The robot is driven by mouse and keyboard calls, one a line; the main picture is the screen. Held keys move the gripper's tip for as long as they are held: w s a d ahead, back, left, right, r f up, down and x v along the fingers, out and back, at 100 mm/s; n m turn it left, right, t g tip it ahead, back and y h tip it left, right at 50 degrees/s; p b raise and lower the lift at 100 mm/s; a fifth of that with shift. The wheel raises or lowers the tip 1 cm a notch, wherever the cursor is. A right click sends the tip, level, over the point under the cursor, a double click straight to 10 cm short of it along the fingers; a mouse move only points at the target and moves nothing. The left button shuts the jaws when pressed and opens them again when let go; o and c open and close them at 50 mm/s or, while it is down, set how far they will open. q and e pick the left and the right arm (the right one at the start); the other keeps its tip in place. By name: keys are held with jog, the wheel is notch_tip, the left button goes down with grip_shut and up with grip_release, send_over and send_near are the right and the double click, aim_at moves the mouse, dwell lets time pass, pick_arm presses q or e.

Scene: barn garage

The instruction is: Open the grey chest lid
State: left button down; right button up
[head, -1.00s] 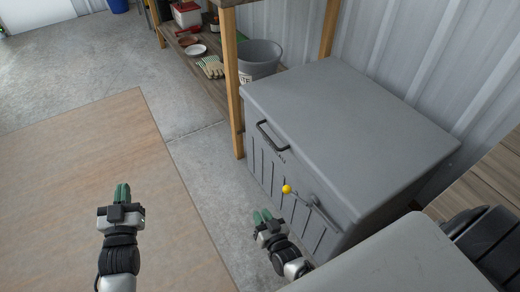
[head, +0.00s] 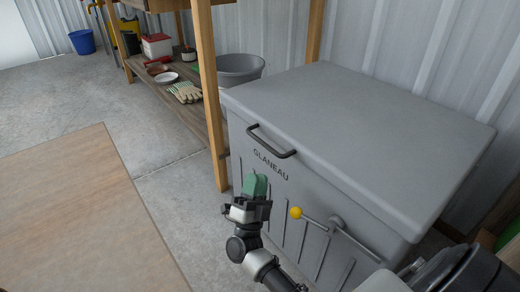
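The grey chest (head: 310,210) stands against the corrugated wall at the right. Its lid (head: 360,125) is shut, and a dark bar handle (head: 270,142) sits on the lid's front edge. A lever with a yellow knob (head: 296,213) is on the chest's front. My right gripper (head: 255,186) is in front of the chest, below the handle and left of the yellow knob, apart from the handle. Its green fingers overlap in this view, so I cannot tell whether they are open or shut. My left gripper is out of view.
A wooden board (head: 80,220) lies at the lower left. Concrete floor (head: 60,105) is clear beyond it.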

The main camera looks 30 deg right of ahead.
aim_at(263, 142)
jog(key=b+x, duration=0.2)
jog(key=x, duration=0.7)
jog(key=shift+w+d+r, duration=0.15)
jog(key=shift+r, duration=0.15)
grip_shut()
